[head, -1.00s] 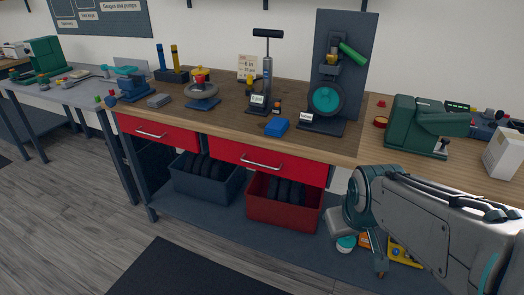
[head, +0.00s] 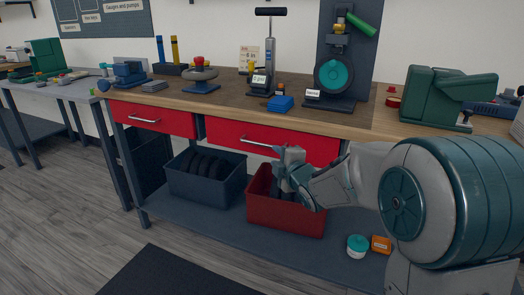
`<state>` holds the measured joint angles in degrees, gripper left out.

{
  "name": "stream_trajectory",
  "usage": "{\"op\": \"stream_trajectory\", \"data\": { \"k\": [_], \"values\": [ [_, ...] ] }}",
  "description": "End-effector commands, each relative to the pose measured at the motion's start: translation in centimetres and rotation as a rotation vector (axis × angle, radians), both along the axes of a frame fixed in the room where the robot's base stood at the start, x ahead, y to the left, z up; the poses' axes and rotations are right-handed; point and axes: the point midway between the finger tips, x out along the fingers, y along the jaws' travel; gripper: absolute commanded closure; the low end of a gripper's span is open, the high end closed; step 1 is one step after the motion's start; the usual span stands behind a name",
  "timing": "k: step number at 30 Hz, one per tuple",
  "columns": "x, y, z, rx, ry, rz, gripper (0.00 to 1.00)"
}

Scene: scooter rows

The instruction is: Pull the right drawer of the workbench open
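The workbench (head: 400,128) has two red drawers under its wooden top. The right drawer (head: 225,132) has a silver bar handle (head: 258,143) and looks closed, flush with the bench front. The left drawer (head: 165,120) also has a silver handle and looks closed. My gripper (head: 282,160) is just below and in front of the right drawer, near the right end of its handle. It is small in view and partly hidden by its own wrist. I cannot tell whether its fingers touch the handle or how far apart they are.
A dark bin (head: 206,190) with tyres and a red bin (head: 284,215) stand on the lower shelf, the red one beneath my gripper. A teal-lidded jar (head: 357,246) and an orange box (head: 381,244) lie to the right. The floor in front is mostly clear.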

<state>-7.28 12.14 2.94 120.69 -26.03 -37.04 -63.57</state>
Motion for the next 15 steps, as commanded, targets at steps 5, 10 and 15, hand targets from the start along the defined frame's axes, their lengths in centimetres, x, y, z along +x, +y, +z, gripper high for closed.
{"op": "stream_trajectory", "data": {
  "k": [5,10,15],
  "values": [
    [2.7,1.4,-0.6,0.001,0.003,0.001,0.68],
    [5.7,2.7,-1.1,0.003,0.004,-0.001,0.68],
    [8.3,4.0,-1.5,0.003,0.004,-0.001,0.68]
  ]
}}
